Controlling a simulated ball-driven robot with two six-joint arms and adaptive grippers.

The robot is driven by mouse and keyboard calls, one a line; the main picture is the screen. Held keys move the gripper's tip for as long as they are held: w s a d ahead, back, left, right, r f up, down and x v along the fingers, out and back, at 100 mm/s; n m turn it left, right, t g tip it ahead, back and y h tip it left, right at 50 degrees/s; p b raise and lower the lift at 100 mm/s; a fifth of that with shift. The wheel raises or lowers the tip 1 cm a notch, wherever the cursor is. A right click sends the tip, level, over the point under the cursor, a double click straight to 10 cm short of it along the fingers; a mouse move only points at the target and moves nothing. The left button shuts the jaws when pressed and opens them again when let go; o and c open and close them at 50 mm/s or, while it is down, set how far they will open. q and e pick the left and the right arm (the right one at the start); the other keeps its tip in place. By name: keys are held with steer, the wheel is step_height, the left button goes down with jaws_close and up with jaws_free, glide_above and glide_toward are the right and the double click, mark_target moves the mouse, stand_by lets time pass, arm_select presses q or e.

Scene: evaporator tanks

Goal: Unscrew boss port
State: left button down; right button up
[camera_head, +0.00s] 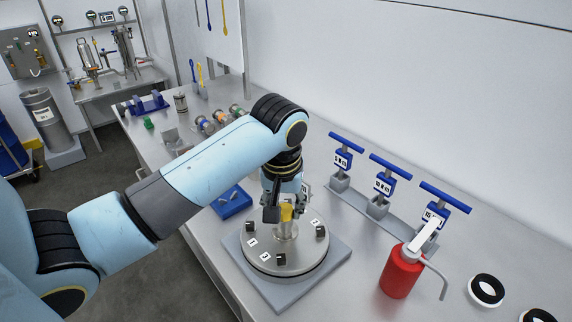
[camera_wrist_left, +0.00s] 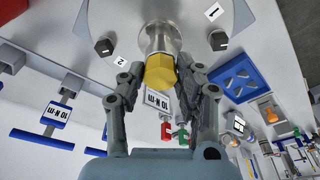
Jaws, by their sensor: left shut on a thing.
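The boss port is a steel neck (camera_head: 284,230) with a yellow hex head (camera_head: 287,212), standing upright at the middle of a round steel plate (camera_head: 300,255). My left gripper (camera_head: 284,205) comes down over it from above, shut on the yellow hex head. In the left wrist view the yellow hex head (camera_wrist_left: 160,72) sits between the two grey fingers (camera_wrist_left: 160,80), with the steel neck (camera_wrist_left: 160,38) beyond it. Dark bolts with numbered labels, such as this bolt (camera_head: 279,259), ring the plate. My right gripper is not in view.
The plate rests on a grey square base (camera_head: 332,262) on the bench. Three blue T-handled tools (camera_head: 384,187) stand in a rack at the right. A red bottle (camera_head: 400,275) is in front of them. A blue tray (camera_head: 231,202) lies behind left.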

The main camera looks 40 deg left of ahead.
arm_select(q)
steer(key=n, duration=0.3)
steer(key=shift+n, duration=0.6)
steer(key=n+g, duration=0.1)
steer(key=n, duration=0.3)
steer(key=shift+y, duration=0.4)
steer(key=c, duration=1.2)
jaws_free()
